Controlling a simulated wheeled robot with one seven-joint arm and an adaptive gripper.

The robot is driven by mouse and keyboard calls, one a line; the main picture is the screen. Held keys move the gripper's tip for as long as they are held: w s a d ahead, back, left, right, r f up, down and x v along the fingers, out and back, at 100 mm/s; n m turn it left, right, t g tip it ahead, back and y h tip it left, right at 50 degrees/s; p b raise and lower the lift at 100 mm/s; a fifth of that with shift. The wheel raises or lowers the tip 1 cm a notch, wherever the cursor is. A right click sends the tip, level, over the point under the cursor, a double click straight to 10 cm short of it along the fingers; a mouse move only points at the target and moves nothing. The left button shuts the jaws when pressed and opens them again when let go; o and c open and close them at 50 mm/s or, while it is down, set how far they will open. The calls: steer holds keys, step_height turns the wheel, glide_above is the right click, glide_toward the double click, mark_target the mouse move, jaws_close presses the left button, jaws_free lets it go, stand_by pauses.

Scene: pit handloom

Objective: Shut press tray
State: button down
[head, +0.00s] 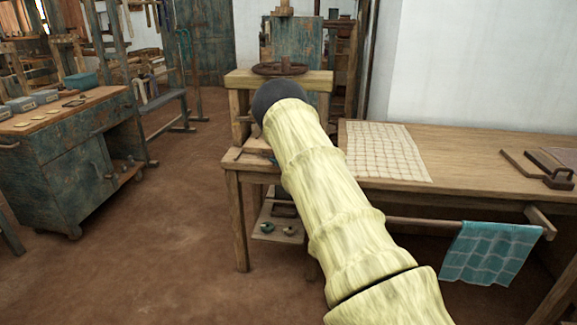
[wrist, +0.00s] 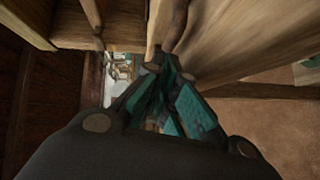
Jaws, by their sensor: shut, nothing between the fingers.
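The wooden press (head: 278,82) with a dark handwheel (head: 279,69) on top stands at the far end of the table, partly behind my arm. A flat wooden piece (head: 257,158), possibly the press tray, shows low at the press, left of my arm; most of it is hidden, so I cannot tell how far out it is. In the head view my gripper is hidden behind my arm. In the wrist view my gripper (wrist: 163,68) is shut and empty, its tips close to a brown rod-like piece (wrist: 177,25) beside a pale wooden panel (wrist: 235,40). I cannot tell whether they touch.
A long wooden table (head: 460,185) carries a checked cloth (head: 385,151) and a dark-handled board (head: 550,170). A teal cloth (head: 490,252) hangs from a rail below. A worn blue cabinet (head: 75,165) stands at left. The floor (head: 160,250) between is clear.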

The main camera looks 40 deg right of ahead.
steer(key=s+a+r, duration=0.1)
steer(key=s+a, duration=0.2)
steer(key=s, duration=0.8)
steer(key=shift+a+r+p, duration=0.3)
steer(key=shift+a+r, duration=0.05)
steer(key=shift+a, duration=0.05)
